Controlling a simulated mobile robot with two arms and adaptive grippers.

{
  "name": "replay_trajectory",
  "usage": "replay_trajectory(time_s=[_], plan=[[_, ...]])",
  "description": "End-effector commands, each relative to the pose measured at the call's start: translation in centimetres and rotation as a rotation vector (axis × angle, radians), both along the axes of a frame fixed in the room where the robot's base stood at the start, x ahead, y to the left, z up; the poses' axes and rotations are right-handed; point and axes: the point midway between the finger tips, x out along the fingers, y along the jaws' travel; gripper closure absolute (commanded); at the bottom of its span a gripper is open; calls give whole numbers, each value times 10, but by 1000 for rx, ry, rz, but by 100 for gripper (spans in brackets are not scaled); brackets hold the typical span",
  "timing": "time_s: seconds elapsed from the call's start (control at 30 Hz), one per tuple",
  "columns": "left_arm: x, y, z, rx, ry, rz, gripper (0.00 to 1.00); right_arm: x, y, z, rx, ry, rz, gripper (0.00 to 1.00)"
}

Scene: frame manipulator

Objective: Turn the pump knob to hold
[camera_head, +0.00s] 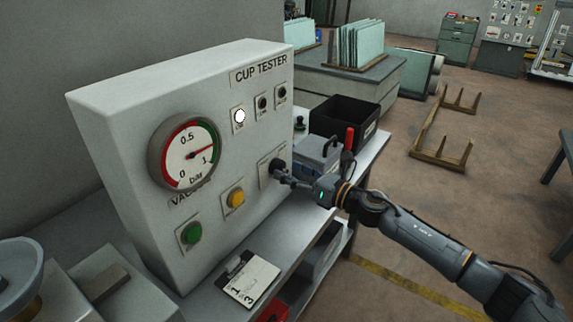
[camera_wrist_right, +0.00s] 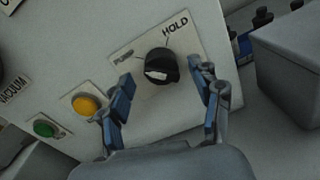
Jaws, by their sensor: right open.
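The pump knob is a black round knob with a pale pointer mark, on a light plate with the word HOLD at its upper right and a fainter label at its upper left. It shows in the right wrist view (camera_wrist_right: 160,66) and, partly covered, in the head view (camera_head: 277,167). Its pointer direction is hard to tell. My right gripper (camera_wrist_right: 167,92) is open, its two blue-padded fingers on either side of the knob, apart from it in the picture. In the head view my right gripper (camera_head: 288,176) is at the panel front. My left gripper is not in view.
The knob is on the grey cup tester box (camera_head: 120,110) with a vacuum gauge (camera_head: 184,153), a green button (camera_head: 191,234) and a yellow button (camera_head: 235,197). A clipboard (camera_head: 247,278) lies in front. A grey case (camera_head: 318,155) and black bin (camera_head: 345,120) stand beyond the knob.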

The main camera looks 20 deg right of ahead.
Motion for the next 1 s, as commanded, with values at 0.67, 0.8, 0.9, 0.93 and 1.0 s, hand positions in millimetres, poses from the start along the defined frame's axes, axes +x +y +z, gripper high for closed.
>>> replay_trajectory(time_s=[0.67,0.8,0.9,0.93,1.0], plan=[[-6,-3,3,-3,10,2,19,15,10,-1,-1,1,-1,71],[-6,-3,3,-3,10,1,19,15,10,-1,-1,1,-1,91],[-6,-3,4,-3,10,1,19,15,10,-1,2,3,-1,91],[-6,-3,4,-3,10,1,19,15,10,-1,3,4,-1,91],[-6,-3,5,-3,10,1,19,15,10,0,11,10,-1,91]])
